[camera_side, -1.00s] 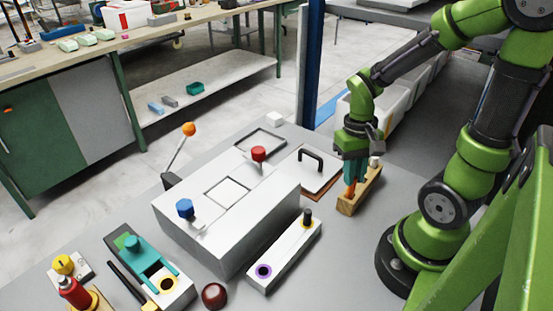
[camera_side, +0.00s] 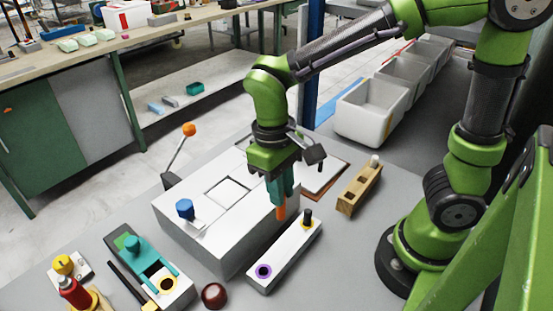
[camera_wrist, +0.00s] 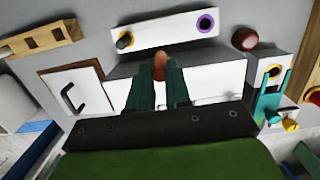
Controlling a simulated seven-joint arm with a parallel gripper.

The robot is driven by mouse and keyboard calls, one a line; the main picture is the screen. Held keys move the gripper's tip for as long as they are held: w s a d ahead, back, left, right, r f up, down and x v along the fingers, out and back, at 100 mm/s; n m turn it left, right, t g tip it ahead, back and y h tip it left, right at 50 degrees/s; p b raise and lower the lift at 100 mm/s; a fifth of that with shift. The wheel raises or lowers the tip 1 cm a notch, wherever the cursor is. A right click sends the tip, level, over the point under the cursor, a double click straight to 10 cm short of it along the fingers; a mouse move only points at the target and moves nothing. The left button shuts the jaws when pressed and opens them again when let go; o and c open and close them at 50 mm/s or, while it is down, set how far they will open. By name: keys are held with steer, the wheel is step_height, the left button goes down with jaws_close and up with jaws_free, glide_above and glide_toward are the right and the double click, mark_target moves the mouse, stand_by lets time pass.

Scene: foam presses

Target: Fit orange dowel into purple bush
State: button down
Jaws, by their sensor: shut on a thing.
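My gripper (camera_side: 281,190) is shut on the orange dowel (camera_side: 281,212), which points down from the fingertips beside the large white box. In the wrist view the dowel (camera_wrist: 160,66) shows end-on between the teal fingers. The purple bush (camera_side: 263,271) is a ring around a dark hole at the near left end of a white block (camera_side: 284,256). It also shows in the wrist view (camera_wrist: 206,24). A black peg (camera_side: 307,218) stands in a yellow ring at the block's other end. The dowel is above and apart from the block, nearer the black peg than the purple bush.
A wooden rack (camera_side: 359,190) with a white-topped peg stands to the right. A large white box (camera_side: 225,235) with a blue knob stands left of the block.

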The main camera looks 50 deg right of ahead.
steer(key=s+a+f+n, duration=0.1)
steer(key=s+a+n, duration=0.1)
steer(key=a, duration=0.6)
steer(key=shift+s+a+f, duration=0.1)
steer(key=shift+a+f, duration=0.05)
steer(key=shift+f, duration=1.85)
steer(key=shift+s+a+f, duration=0.1)
steer(key=shift+f, duration=1.9)
steer(key=shift+f, duration=0.15)
steer(key=c, duration=1.1)
jaws_free()
steer(key=shift+o, duration=0.2)
